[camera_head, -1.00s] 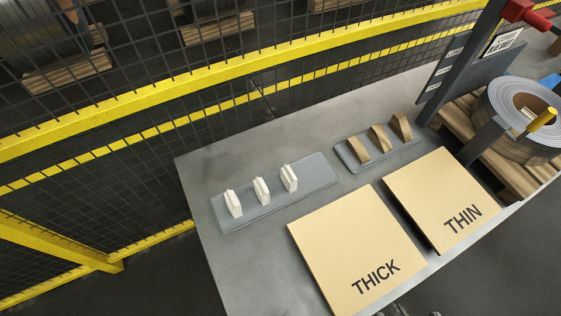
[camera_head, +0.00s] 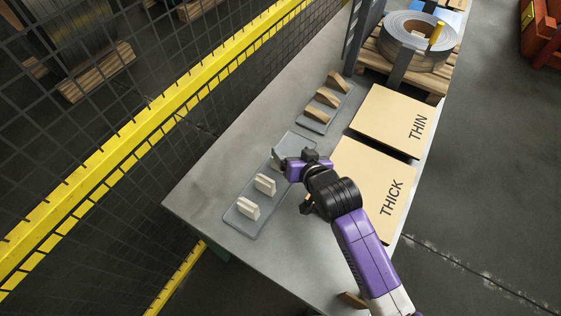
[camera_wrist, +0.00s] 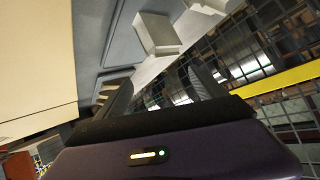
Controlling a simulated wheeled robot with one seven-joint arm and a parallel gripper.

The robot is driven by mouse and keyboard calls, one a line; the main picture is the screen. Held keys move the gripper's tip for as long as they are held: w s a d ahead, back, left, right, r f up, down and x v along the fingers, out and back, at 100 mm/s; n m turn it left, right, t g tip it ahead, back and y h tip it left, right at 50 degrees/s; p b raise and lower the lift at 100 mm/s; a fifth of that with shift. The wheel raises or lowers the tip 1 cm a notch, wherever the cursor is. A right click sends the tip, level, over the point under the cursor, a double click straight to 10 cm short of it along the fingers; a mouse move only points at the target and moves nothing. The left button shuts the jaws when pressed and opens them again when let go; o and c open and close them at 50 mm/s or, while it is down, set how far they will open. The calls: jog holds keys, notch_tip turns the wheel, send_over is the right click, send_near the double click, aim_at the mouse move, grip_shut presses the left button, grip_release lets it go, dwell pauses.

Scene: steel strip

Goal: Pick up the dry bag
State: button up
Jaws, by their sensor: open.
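Nothing in view plainly reads as a dry bag; the likeliest things are small white upright pieces on a grey mat (camera_head: 232,215). The nearest white piece (camera_head: 248,208) and the middle one (camera_head: 265,184) stand clear in the head view. The third, at the mat's far end, is mostly hidden by my gripper (camera_head: 281,160). In the wrist view, my gripper (camera_wrist: 160,76) has its two dark fingers apart with nothing held between them. A white piece (camera_wrist: 157,36) stands beyond the fingertips there, apart from them, with another white piece (camera_wrist: 208,5) at the top edge.
Brown wedges (camera_head: 316,114) stand on a second mat beyond. Tan boards marked THICK (camera_head: 362,178) and THIN (camera_head: 385,118) lie to the right. A steel coil (camera_head: 410,45) sits at the table's far end. A yellow-railed mesh fence (camera_head: 150,118) runs along the left.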

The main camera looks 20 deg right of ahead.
jog(key=w+r+m+g, duration=0.3)
jog(key=w+g, duration=0.1)
jog(key=w, duration=0.7)
jog(key=s+m+g, duration=0.1)
jog(key=s+g, duration=0.1)
jog(key=s+a+f+m+g, duration=0.1)
jog(key=s+g, duration=0.1)
jog(key=s, duration=0.1)
jog(key=s+a+m+g, duration=0.1)
jog(key=s+g, duration=0.1)
jog(key=g, duration=0.1)
jog(key=shift+s+a+f+m+y+p, duration=0.1)
jog(key=shift+s+f+m+y+p, duration=0.15)
jog(key=shift+f+m+y+p, duration=0.15)
jog(key=shift+s+f+g, duration=0.1)
jog(key=shift+s+g, duration=0.2)
jog(key=shift+s+f, duration=0.1)
jog(key=shift+f, duration=0.25)
jog(key=shift+a+f+p, duration=0.15)
jog(key=shift+f+p, duration=0.5)
jog(key=shift+f, duration=2.8)
jog(key=c, duration=1.5)
jog(key=shift+o, duration=0.2)
